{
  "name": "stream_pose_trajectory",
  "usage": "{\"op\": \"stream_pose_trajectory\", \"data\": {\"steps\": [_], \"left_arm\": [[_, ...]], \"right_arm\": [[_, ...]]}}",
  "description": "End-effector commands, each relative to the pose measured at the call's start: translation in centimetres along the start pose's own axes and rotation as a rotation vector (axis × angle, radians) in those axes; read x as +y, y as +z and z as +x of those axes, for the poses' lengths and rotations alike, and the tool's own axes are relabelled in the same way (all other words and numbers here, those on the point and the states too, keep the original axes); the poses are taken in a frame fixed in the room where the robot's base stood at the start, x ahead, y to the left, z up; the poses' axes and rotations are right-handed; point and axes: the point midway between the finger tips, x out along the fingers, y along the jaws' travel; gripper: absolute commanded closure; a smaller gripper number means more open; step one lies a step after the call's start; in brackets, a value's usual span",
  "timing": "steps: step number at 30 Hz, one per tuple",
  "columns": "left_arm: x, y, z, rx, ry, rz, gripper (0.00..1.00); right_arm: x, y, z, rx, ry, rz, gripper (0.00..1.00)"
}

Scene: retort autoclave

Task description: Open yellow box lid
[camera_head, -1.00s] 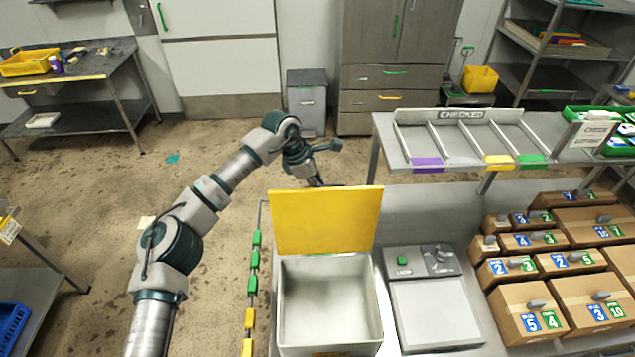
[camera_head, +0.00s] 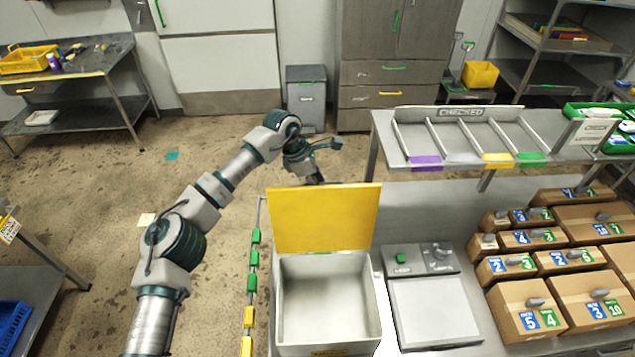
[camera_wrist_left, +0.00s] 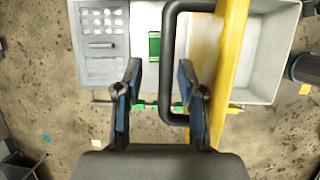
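The yellow lid (camera_head: 325,218) stands raised and nearly upright at the back edge of the pale open box (camera_head: 331,300). The inside of the box shows and looks empty. My left arm reaches around behind the lid, and its gripper is mostly hidden there in the head view. In the left wrist view the left gripper (camera_wrist_left: 157,80) is open, its two fingers apart. A black handle (camera_wrist_left: 168,65) on the yellow lid (camera_wrist_left: 225,60) appears between and beyond the fingers; I cannot tell whether they touch it. My right gripper is not in view.
A grey scale (camera_head: 432,300) stands right of the box, with labelled cartons (camera_head: 530,310) further right. A rack marked CHECKED (camera_head: 460,135) is behind them. Green and yellow blocks (camera_head: 252,260) line a rail left of the box. The floor at left is open.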

Motion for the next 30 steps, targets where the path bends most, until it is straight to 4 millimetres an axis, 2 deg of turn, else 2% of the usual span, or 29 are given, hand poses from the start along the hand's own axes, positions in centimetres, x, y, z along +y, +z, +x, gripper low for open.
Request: {"op": "stream_pose_trajectory", "data": {"steps": [5, 8, 15, 19, 24, 30], "left_arm": [[0.1, 0.1, -1.0, -0.001, 0.004, 0.0, 0.61], [0.2, 0.0, -2.7, -0.001, 0.006, -0.001, 0.61], [0.3, 0.1, -8.1, 0.0, 0.003, 0.0, 0.61], [0.3, 0.1, -10.2, 0.002, 0.001, -0.001, 0.61], [0.3, 0.1, -11.5, 0.002, -0.002, 0.0, 0.61], [0.3, 0.1, -11.7, 0.002, -0.003, 0.0, 0.61]], "right_arm": [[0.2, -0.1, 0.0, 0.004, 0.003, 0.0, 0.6], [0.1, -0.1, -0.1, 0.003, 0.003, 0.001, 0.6], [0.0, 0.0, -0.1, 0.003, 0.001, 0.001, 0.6], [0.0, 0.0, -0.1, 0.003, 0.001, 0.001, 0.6], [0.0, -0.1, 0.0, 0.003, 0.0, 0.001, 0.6], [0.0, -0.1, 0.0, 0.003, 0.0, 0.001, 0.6]]}}
